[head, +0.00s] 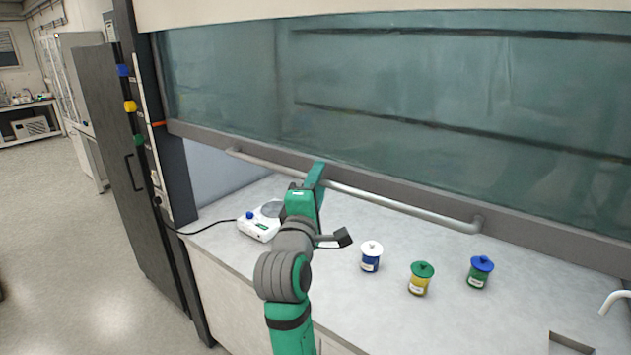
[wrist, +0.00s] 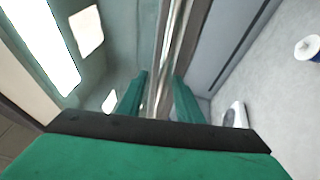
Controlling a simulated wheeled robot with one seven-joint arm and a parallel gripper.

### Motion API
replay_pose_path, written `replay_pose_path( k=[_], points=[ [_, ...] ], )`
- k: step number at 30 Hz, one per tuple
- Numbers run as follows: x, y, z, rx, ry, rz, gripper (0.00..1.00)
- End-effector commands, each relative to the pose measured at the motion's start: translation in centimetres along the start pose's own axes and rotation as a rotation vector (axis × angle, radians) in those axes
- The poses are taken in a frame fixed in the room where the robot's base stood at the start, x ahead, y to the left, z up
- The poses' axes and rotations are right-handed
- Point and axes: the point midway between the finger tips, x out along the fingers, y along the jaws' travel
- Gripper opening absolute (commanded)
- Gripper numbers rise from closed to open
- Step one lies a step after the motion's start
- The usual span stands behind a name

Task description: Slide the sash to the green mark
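The sash (head: 400,95) is a large glass panel with a grey bottom frame, partly raised above the bench. A long metal handle bar (head: 400,204) runs along its lower frame. My gripper (head: 318,172) is at the left part of this bar. In the wrist view the bar (wrist: 170,55) passes between my two green fingers (wrist: 160,90), which stand apart with slight gaps beside it; firm contact does not show. An orange pointer (head: 158,124) sits by the sash's lower left corner. A green knob-like piece (head: 138,140) is on the left post; I cannot tell whether it is the mark.
Blue (head: 123,70) and yellow (head: 130,106) knobs are on the left post. On the bench (head: 345,295) stand a white hotplate (head: 258,226), a white-lidded jar (head: 371,257), a green-lidded jar (head: 420,279) and a blue-lidded jar (head: 480,271). A tap (head: 612,299) is at the right.

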Motion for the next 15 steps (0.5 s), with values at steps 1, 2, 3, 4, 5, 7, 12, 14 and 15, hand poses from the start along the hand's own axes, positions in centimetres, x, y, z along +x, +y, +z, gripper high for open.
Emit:
replay_pose_path(
  k=[1, 2, 3, 4, 5, 7, 12, 14, 15],
  points=[
    [0.0, -0.1, 0.0, 0.0, -0.001, -0.001, 0.33],
    [0.0, -0.1, 0.0, 0.0, -0.001, -0.002, 0.33],
    [-0.1, -0.1, 0.0, 0.0, -0.001, -0.002, 0.33],
    [-0.2, -0.1, 0.0, 0.0, -0.001, -0.002, 0.33],
    [-0.4, -0.1, 0.0, -0.001, -0.001, -0.002, 0.33],
    [-1.0, -0.2, 0.0, -0.001, -0.001, -0.003, 0.33],
    [-3.9, -0.2, 0.1, 0.0, -0.001, -0.002, 0.33],
    [-5.1, -0.1, 0.1, 0.0, -0.001, -0.001, 0.33],
    [-5.8, -0.2, 0.1, -0.001, -0.001, -0.002, 0.33]
  ],
)
